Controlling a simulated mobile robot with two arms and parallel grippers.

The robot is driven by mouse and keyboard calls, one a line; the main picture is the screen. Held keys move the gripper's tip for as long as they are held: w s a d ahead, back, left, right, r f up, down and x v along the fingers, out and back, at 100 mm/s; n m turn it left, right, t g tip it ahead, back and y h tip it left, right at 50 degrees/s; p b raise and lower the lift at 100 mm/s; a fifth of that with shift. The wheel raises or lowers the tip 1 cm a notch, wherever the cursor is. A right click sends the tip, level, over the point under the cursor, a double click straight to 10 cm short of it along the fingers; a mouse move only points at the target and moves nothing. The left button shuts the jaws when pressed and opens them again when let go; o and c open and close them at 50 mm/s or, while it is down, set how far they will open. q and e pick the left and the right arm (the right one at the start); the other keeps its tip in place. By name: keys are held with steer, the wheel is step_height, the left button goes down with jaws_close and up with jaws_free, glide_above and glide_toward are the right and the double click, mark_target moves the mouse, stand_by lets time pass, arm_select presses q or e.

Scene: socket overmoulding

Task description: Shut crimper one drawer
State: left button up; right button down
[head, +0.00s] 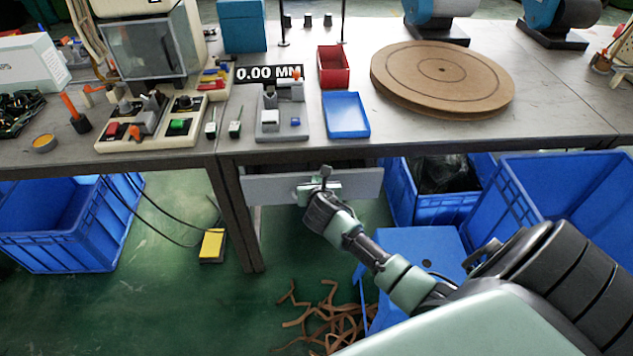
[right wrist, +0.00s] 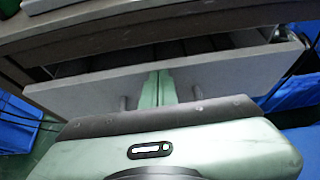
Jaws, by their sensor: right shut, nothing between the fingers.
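A grey drawer (head: 262,189) hangs under the front edge of the workbench and stands partly open. In the right wrist view its front panel (right wrist: 228,77) runs across the picture, with the dark drawer inside showing behind its top edge. My right gripper (head: 322,186) is at the middle of the drawer front. My left gripper is not in view.
The workbench (head: 340,62) carries a small grey device (head: 270,122), a blue tray (head: 345,114), a red tray (head: 333,66) and a round wooden board (head: 440,78). Blue crates (head: 565,205) stand right of the drawer. Brown strips (head: 325,318) lie on the green floor below.

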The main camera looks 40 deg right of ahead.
steer(key=shift+w+d+r+p, duration=0.15)
steer(key=shift+w+d+p, duration=0.4)
steer(key=shift+w, duration=0.35)
steer(key=shift+w+d, duration=0.2)
